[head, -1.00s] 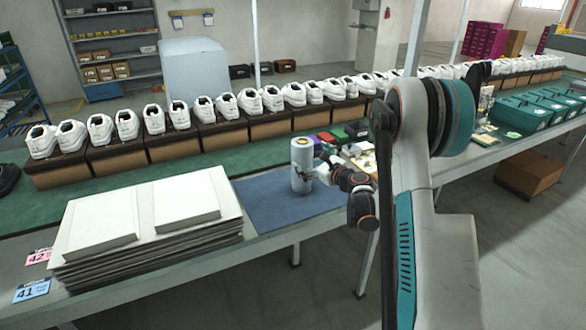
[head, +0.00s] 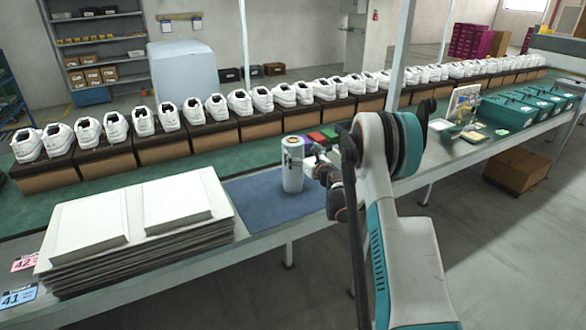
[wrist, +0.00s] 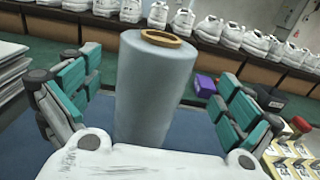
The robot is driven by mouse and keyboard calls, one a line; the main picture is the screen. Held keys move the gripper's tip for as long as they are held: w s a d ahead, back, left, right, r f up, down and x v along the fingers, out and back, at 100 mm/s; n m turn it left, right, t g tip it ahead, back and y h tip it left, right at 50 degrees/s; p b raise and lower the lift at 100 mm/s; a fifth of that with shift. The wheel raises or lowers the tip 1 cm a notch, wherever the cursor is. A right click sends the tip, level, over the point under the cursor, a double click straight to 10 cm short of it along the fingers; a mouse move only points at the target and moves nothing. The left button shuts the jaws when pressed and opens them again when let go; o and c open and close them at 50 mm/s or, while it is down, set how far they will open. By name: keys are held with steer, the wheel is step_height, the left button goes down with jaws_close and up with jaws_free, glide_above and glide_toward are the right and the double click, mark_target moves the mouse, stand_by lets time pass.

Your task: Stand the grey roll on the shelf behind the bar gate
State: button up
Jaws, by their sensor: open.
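The grey roll (head: 292,165) stands upright on the blue mat (head: 245,195) on the bench. In the wrist view the roll (wrist: 155,88) shows a brown core ring at its top. My gripper (head: 312,165) reaches it from the right in the head view. In the wrist view my gripper (wrist: 155,95) is open, with one teal-padded finger on each side of the roll and a visible gap on both sides. The roll's foot is hidden behind the white palm. I cannot make out the bar gate in either view.
A stack of white boards (head: 140,225) lies left of the mat. White shoes on brown boxes (head: 210,145) line the belt behind. Small coloured boxes (head: 322,137) and teal cases (head: 505,112) are to the right. A grey shelf unit (head: 105,45) stands at the back left.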

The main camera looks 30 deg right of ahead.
steer(key=w, duration=0.1)
steer(key=w+b, duration=0.1)
steer(key=w, duration=0.1)
steer(key=w+b, duration=0.1)
steer(key=shift+w+a+f, duration=0.15)
steer(key=shift+w+a, duration=0.05)
steer(key=shift+a, duration=0.2)
steer(key=shift+w, duration=0.4)
steer(key=c, duration=2.1)
steer(key=shift+r, duration=0.3)
steer(key=shift+c, duration=0.2)
